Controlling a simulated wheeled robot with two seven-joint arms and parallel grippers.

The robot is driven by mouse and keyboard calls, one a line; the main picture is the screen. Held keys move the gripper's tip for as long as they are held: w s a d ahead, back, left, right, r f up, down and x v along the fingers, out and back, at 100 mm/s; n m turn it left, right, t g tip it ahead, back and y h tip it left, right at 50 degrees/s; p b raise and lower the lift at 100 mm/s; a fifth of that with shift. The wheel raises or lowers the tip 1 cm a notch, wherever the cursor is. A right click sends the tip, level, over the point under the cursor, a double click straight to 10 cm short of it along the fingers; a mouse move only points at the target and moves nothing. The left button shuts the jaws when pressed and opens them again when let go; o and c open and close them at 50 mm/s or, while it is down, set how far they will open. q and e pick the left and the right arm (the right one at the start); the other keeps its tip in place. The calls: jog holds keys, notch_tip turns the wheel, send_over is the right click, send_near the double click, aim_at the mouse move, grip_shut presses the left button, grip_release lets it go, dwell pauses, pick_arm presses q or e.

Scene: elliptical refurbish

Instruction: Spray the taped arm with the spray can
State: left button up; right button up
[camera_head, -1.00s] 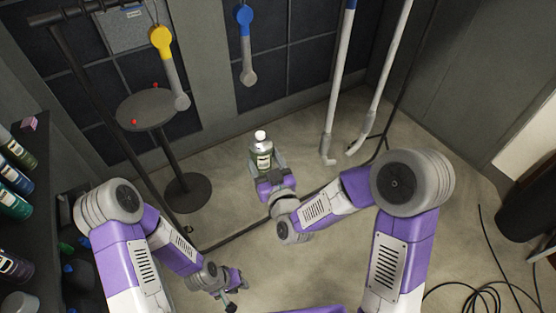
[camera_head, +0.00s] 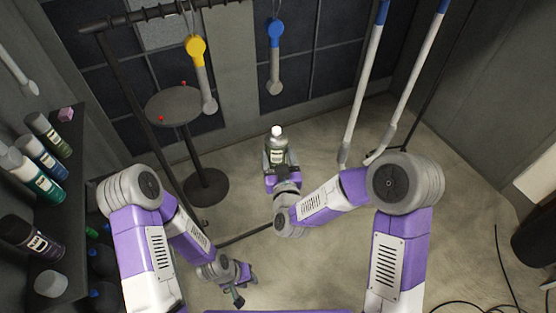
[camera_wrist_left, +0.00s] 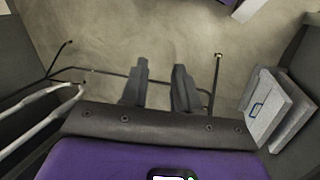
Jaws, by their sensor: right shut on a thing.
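The spray can (camera_head: 277,152), dark green with a pale label and a white cap, stands upright in my right gripper (camera_head: 278,162), which is shut on it. A grey arm with a yellow upper end (camera_head: 200,70) hangs from the rack, left of and beyond the can. A grey arm with a blue upper end (camera_head: 275,55) hangs behind the can, apart from it. I cannot tell which one counts as the taped arm. My left gripper (camera_head: 240,288) is low in the head view; its fingers stand apart and empty in the left wrist view (camera_wrist_left: 160,85).
A round side table (camera_head: 173,105) with small red items stands at the back left. A shelf (camera_head: 70,215) with several spray cans is on the left. Two long white limbs with blue tops (camera_head: 365,80) hang at the right. Cables lie on the floor at right.

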pick_arm(q)
jog(key=shift+w, duration=0.2)
jog(key=c, duration=0.3)
jog(key=w+m, duration=0.1)
jog(key=w, duration=0.2)
jog(key=w+r+m+t, duration=0.1)
jog(key=w, duration=0.3)
jog(key=w+r+m, duration=0.1)
jog(key=w+m, duration=0.1)
jog(key=w, duration=0.2)
jog(key=shift+d+r+t, duration=0.1)
jog(key=shift+d+t, duration=0.2)
grip_shut()
jog(key=w+d+r+m+t, duration=0.15)
jog(key=w+r+m, duration=0.55)
jog(key=w+r, duration=1.55)
jog(key=s+d+r+m+h, duration=0.1)
jog(key=s+d+r+m, duration=0.1)
jog(key=r, duration=0.7)
jog(key=s+d+r+m+h, duration=0.1)
jog(key=s+d+r, duration=0.15)
jog(key=r, duration=0.55)
jog(key=s+d+r+m+h, duration=0.1)
jog(key=d+r+m+h, duration=0.1)
jog(key=r, duration=0.7)
jog(key=shift+s+d+f, duration=0.1)
jog(key=shift+f, duration=1.55)
jog(key=shift+d+f, duration=0.1)
jog(key=shift+f, duration=1.55)
